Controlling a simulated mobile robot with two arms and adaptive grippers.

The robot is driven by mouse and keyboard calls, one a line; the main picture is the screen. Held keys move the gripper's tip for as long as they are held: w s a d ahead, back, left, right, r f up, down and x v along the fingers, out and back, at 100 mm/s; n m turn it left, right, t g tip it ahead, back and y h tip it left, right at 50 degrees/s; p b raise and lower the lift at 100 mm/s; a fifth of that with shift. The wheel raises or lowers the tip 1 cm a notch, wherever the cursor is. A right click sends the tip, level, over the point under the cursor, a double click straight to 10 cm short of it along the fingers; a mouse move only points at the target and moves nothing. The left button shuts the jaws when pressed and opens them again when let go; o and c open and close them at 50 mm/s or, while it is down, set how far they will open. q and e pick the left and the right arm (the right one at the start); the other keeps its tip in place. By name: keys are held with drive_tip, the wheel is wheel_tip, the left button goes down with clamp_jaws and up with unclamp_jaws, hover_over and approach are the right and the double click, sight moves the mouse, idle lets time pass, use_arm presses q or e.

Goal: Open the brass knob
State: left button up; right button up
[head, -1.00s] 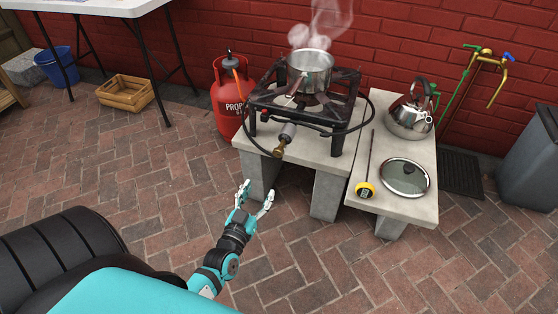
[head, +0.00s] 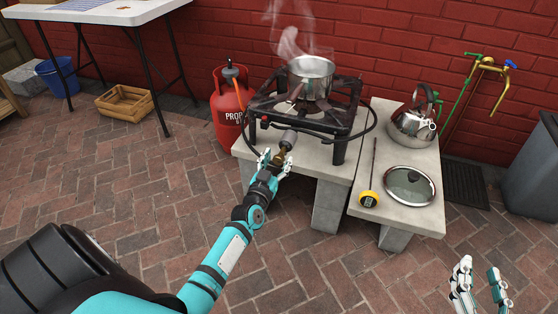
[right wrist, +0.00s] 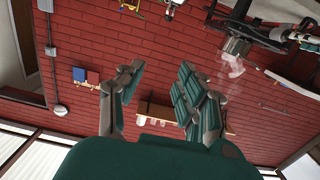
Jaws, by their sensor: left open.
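The brass knob (head: 281,154) sits at the front of the black gas burner (head: 318,118), on the end of a grey cylindrical valve body. My left gripper (head: 275,160) is at the knob with its fingers apart, one on either side of it. The fingers partly hide the knob, and I cannot tell whether they touch it. A steaming steel pot (head: 311,78) stands on the burner. My right gripper (head: 480,282) is open and empty at the lower right, over the brick paving; its spread fingers also show in the right wrist view (right wrist: 160,95).
A red propane cylinder (head: 228,100) stands left of the concrete bench (head: 338,170), with a black hose at the burner. The paving in front is clear.

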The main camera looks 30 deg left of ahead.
use_arm(q)
drive_tip(key=shift+x, duration=0.8)
use_arm(e)
drive_tip(key=shift+a+r+t+y, duration=0.15)
drive_tip(key=shift+r+t+y, duration=0.15)
drive_tip(key=shift+r+t, duration=0.55)
drive_tip(key=shift+r+g, duration=0.25)
use_arm(q)
drive_tip(key=c, duration=1.1)
drive_tip(key=shift+f, duration=0.1)
clamp_jaws()
use_arm(e)
drive_tip(key=shift+w, duration=0.1)
